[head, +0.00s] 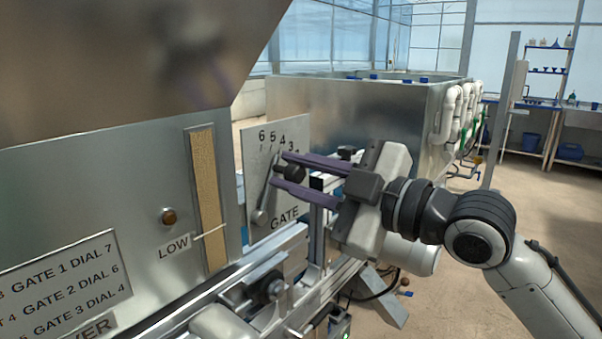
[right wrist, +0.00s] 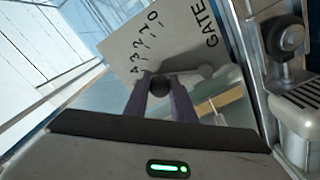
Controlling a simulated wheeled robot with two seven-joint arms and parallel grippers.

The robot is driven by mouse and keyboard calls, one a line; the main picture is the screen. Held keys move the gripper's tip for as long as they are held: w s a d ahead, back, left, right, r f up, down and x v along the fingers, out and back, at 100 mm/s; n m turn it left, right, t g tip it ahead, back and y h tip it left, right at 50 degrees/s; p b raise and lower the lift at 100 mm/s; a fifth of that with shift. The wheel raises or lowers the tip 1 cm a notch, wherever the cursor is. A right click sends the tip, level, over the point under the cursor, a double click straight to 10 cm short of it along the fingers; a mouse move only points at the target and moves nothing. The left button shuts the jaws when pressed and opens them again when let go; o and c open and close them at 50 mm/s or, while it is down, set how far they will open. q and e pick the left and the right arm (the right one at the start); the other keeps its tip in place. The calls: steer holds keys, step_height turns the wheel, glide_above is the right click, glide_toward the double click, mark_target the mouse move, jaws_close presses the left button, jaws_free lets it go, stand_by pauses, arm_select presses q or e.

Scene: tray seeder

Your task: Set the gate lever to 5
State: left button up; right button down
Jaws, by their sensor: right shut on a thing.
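The gate plate (head: 290,211) stands upright in the middle of the head view, with a number scale along its top and the word GATE below. The grey gate lever (head: 264,203) tilts up from its pivot low on the plate and ends in a dark knob (right wrist: 160,86). Its upper end lies near the 5 and 4 marks; the exact setting cannot be told, as the fingers cover part of the scale. My right gripper (head: 281,170) is shut on the knob, its purple fingers on either side. My left gripper is not in view.
A metal hopper with a LOW label (head: 174,247) and a grain window (head: 207,190) stands left of the plate. A sign (head: 65,290) lists gate and dial numbers. A metal rail (head: 240,272) runs below the plate. A large metal tank (head: 350,105) stands behind.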

steer(key=shift+s+a+r+n, duration=0.1)
steer(key=shift+s+a+n, duration=0.1)
steer(key=shift+n, duration=0.2)
steer(key=c, duration=1.5)
jaws_free()
steer(key=shift+s+d, duration=0.1)
steer(key=b+v, duration=0.1)
steer(key=v, duration=0.9)
